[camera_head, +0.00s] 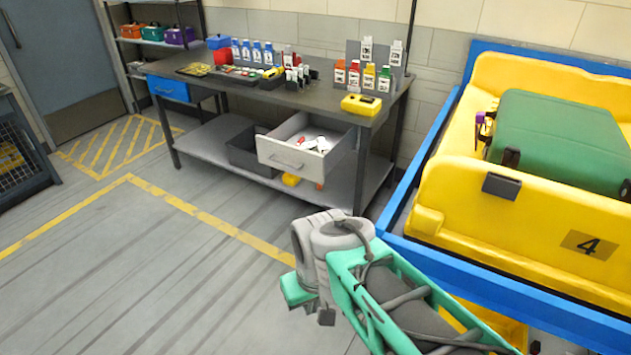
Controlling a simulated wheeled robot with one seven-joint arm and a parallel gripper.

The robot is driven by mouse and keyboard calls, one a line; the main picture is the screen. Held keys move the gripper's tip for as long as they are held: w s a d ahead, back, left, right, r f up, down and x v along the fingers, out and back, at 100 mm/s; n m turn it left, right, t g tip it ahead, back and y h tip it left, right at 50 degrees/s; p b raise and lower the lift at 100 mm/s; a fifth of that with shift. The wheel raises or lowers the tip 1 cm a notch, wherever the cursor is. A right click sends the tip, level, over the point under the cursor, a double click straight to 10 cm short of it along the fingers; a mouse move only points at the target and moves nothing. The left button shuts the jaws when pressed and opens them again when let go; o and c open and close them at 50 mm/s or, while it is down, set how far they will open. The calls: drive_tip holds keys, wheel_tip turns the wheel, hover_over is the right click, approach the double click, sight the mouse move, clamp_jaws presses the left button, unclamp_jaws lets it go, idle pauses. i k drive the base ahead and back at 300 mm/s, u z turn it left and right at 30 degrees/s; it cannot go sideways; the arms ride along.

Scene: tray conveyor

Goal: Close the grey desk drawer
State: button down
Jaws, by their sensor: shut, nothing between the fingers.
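The grey desk drawer (283,156) stands pulled out under the right half of the dark workbench (270,95). Its light grey front has a handle, and small white, red and dark items lie inside it. My arm reaches in from the lower right, with a grey joint and green links in front of the bench. The arm's visible end is well apart from the drawer, nearer to me. I cannot see my gripper's fingers.
A blue drawer (167,88) sits at the bench's left end. A dark bin (247,150) stands on the lower shelf beside the grey drawer. A blue-framed conveyor (440,248) with a yellow tray (540,220) fills the right. The floor (150,270) before the bench is clear.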

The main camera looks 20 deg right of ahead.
sight(277, 149)
drive_tip(key=u, duration=0.55)
drive_tip(key=i, duration=0.7)
drive_tip(key=u, duration=0.6)
drive_tip(key=i, duration=0.85)
drive_tip(key=z, duration=1)
drive_tip(key=i, duration=0.75)
drive_tip(key=z, duration=0.75)
